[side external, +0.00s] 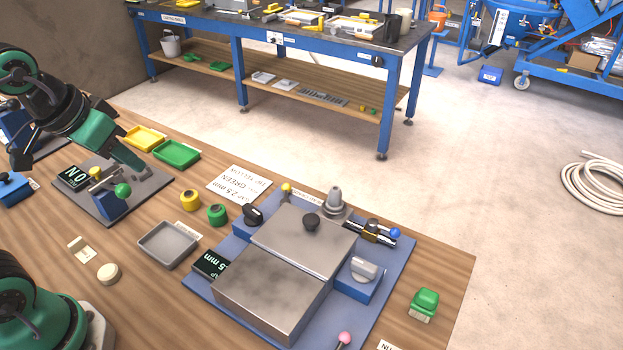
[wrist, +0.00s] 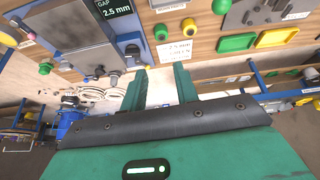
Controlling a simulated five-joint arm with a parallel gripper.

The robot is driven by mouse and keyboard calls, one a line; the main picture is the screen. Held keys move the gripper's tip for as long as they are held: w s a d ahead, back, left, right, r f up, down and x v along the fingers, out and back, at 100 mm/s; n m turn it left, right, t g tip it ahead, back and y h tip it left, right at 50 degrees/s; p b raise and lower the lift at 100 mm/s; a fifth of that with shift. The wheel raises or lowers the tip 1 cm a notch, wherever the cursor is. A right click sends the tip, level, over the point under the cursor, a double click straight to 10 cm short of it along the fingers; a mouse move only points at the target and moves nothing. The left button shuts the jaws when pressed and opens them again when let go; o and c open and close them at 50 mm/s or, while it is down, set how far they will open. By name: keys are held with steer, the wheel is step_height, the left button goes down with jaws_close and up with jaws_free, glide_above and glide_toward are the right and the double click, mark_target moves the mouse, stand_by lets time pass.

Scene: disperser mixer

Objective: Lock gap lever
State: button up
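The blue mixer base (side external: 222,285) carries metal covers (side external: 303,240) and a display reading "GAP 2.5 mm", which shows best in the wrist view (wrist: 117,8). Levers and knobs on it include a blue-tipped lever (side external: 382,231) at its far right, a black knob (side external: 253,214), a grey knob (side external: 363,268) and a pink-tipped lever (side external: 344,339). I cannot tell which one is the gap lever. My gripper (side external: 140,166) is well left of the mixer, above the station with a green-balled lever (side external: 123,190). In the wrist view its fingers (wrist: 160,90) are apart with nothing between them.
A green block (side external: 424,304) sits at the right.

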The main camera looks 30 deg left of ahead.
steer(key=w+d+n+g, duration=0.1)
steer(key=w+d, duration=0.1)
steer(key=w, duration=0.5)
steer(key=n+g, duration=0.4)
steer(key=n, duration=0.1)
glide_above(286, 192)
steer(key=f, duration=1.5)
steer(key=shift+s+a+f, duration=0.1)
steer(key=shift+s+f, duration=0.1)
steer(key=shift+f, duration=0.1)
steer(key=shift+w+f, duration=0.15)
steer(key=shift+f, duration=0.15)
steer(key=shift+f, duration=3.85)
jaws_close()
